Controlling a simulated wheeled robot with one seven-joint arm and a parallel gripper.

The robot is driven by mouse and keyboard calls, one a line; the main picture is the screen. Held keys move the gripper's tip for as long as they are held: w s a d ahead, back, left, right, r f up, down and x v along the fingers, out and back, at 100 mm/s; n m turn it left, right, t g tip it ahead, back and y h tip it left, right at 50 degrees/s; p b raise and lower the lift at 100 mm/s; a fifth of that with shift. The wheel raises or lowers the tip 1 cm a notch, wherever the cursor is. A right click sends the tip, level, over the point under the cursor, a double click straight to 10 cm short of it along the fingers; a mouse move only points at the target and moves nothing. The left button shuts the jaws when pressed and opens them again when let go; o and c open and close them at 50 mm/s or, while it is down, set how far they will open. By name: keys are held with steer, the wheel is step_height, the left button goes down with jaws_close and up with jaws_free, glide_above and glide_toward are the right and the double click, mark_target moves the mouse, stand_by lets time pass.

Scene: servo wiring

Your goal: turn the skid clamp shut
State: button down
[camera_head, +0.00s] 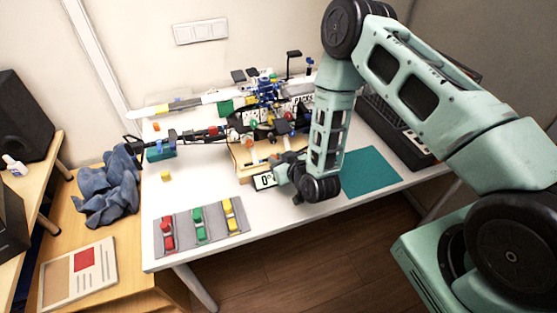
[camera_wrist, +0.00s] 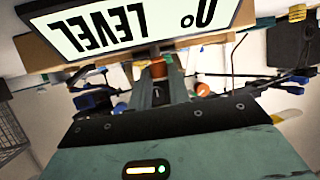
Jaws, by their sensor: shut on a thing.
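The model helicopter (camera_head: 265,97) rests over a wooden cradle (camera_head: 243,160) on the white table. My gripper (camera_head: 281,171) is low at the cradle's front edge, beside a display plate (camera_head: 264,181), and its fingertips are hard to see there. In the wrist view, the narrow jaws of my gripper (camera_wrist: 161,82) close on a small part at the orange-red knob (camera_wrist: 163,66), which looks like the skid clamp. The fingers and wrist hide most of it. The plate reads "0° LEVEL" (camera_wrist: 125,30), upside down in the wrist view.
A grey mat (camera_head: 183,243) with red, green and yellow pieces lies at the front left. A teal mat (camera_head: 372,172) and a black keyboard-like case (camera_head: 398,130) are on the right. A blue cloth (camera_head: 107,190) lies on the wooden desk at left.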

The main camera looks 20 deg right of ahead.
stand_by(0.3)
steer(key=c, duration=1.3)
jaws_free()
steer(key=shift+s, duration=0.1)
steer(key=p+v, duration=0.4)
steer(key=v, duration=1.3)
steer(key=shift+a+r, duration=0.2)
steer(key=shift+r, duration=0.05)
steer(key=shift+s, duration=0.1)
